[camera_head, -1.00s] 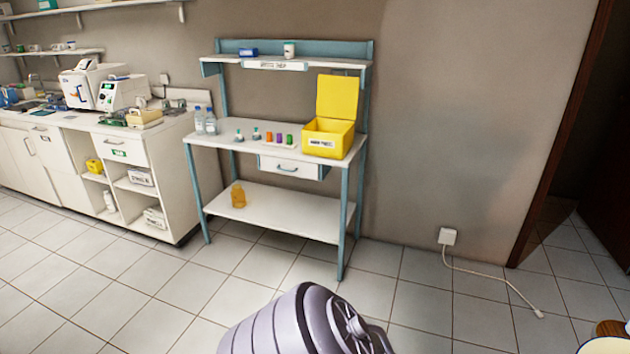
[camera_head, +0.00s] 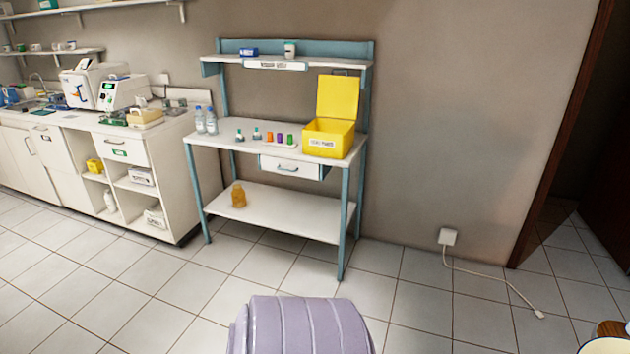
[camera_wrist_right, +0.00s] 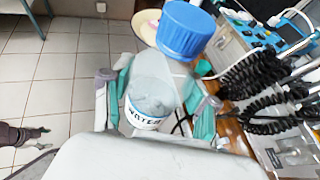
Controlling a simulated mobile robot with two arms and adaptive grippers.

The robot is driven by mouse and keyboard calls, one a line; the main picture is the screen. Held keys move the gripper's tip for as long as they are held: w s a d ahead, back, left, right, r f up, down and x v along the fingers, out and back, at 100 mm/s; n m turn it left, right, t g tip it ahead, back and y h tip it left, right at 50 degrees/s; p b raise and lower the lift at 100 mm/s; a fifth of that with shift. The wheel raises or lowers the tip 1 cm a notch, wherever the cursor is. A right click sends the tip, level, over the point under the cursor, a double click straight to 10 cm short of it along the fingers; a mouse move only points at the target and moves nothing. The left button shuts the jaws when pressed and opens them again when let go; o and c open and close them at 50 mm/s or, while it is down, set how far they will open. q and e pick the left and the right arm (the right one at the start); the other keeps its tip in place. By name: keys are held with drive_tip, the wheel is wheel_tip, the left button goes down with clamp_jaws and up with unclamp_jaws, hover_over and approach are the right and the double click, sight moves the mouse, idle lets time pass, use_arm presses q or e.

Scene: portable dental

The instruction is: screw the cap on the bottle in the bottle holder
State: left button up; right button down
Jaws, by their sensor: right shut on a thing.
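In the right wrist view, my right gripper (camera_wrist_right: 158,108) has its teal fingers on either side of a clear bottle (camera_wrist_right: 152,82) and is shut on it. The bottle has a white label with dark letters reading "WATER". A ribbed blue cap (camera_wrist_right: 187,30) is at the bottle's top end. I cannot tell whether it is fully seated on the neck. I cannot make out a bottle holder in either view.
In the head view, a white table (camera_head: 225,138) with blue legs stands against the wall. It holds two clear bottles (camera_head: 205,121), small coloured items and an open yellow box (camera_head: 328,138). An amber bottle (camera_head: 238,195) stands on its lower shelf.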

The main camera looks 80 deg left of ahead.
use_arm(q)
drive_tip(key=s+a+f+n+g, duration=0.1)
drive_tip(key=s+g, duration=0.1)
drive_tip(key=s, duration=0.8)
drive_tip(key=shift+a+f, duration=0.15)
drive_tip(key=shift+a, duration=0.2)
use_arm(e)
drive_tip(key=shift+r, duration=0.1)
use_arm(q)
drive_tip(key=shift+w, duration=0.1)
use_arm(e)
drive_tip(key=w+d+r+m+t+h, duration=0.1)
drive_tip(key=d+m+h, duration=0.3)
drive_tip(key=d, duration=0.3)
drive_tip(key=w+d+r+m+t+h, duration=0.1)
drive_tip(key=d+m+t+h, duration=0.1)
drive_tip(key=d+m+h, duration=0.2)
drive_tip(key=d, duration=0.3)
drive_tip(key=shift+h, duration=0.3)
